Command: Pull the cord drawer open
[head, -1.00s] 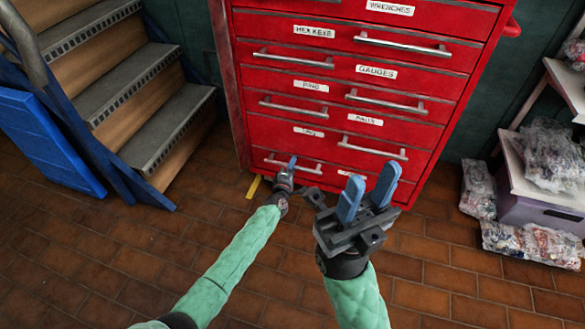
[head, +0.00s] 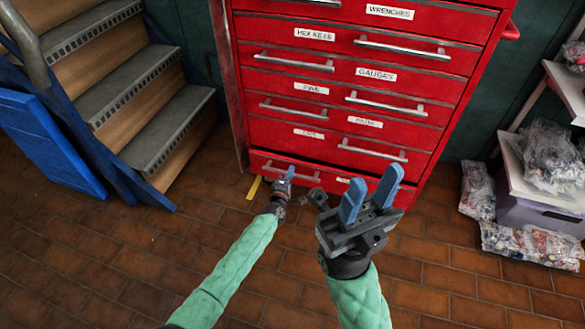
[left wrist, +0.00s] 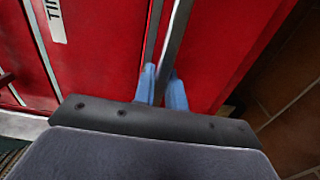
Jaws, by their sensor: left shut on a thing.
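A red tool cabinet stands ahead with labelled drawers. Its bottom drawer (head: 262,166) sits slightly forward of the fronts above; its label is mostly hidden behind my right gripper, so I cannot read it as the cord drawer. My left gripper (head: 287,172) is shut on that drawer's silver bar handle (head: 305,177). In the left wrist view the blue fingers (left wrist: 161,88) sit either side of the handle (left wrist: 175,40). My right gripper (head: 370,194) is open and empty, in the air nearer the camera, covering part of the cabinet's lower front.
Wooden steps (head: 150,90) with a blue frame stand at the left. Bagged goods (head: 550,160) and a shelf stand at the right. A yellow strip (head: 254,187) lies by the cabinet's lower left corner. The tiled floor (head: 440,275) in front is clear.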

